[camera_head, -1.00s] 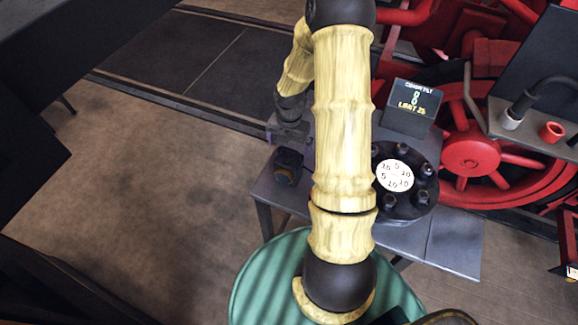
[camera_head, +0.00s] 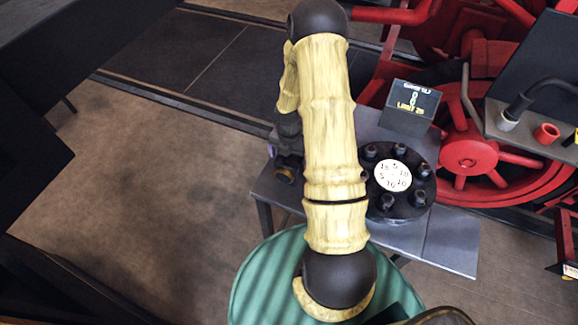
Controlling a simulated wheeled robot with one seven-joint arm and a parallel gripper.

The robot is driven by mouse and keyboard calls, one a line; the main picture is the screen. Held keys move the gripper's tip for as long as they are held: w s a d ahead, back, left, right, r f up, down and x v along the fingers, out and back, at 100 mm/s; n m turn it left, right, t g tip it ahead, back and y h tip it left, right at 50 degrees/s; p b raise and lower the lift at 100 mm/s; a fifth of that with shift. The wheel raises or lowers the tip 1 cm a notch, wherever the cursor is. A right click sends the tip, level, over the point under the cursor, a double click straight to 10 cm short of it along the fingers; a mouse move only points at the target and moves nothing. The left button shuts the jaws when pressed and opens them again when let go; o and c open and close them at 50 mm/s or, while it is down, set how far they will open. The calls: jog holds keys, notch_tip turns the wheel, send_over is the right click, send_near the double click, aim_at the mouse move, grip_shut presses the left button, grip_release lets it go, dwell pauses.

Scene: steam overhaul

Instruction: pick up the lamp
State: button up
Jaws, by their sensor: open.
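A small dark object with a yellowish ring, which looks like the lamp (camera_head: 285,175), stands near the left end of the grey bench (camera_head: 450,248). My gripper (camera_head: 288,155) is open, right at the lamp in the picture and covering its upper part. The fingertips are dark against the dark lamp, so I cannot tell whether they touch it or are around it. My bamboo-like arm hides the bench just right of the gripper.
A round black flange with bolts and a white numbered dial (camera_head: 392,176) sits on the bench. A black display box (camera_head: 410,108) stands behind it. Red wheels (camera_head: 470,155) rise beyond. A red cup (camera_head: 546,133) is on a shelf at right. Open floor lies left.

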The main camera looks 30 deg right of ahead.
dwell(0.3)
jog(key=c, duration=1.3)
notch_tip(320, 180, up, 10)
jog(key=shift+r+b, duration=0.1)
jog(key=shift+b, duration=0.75)
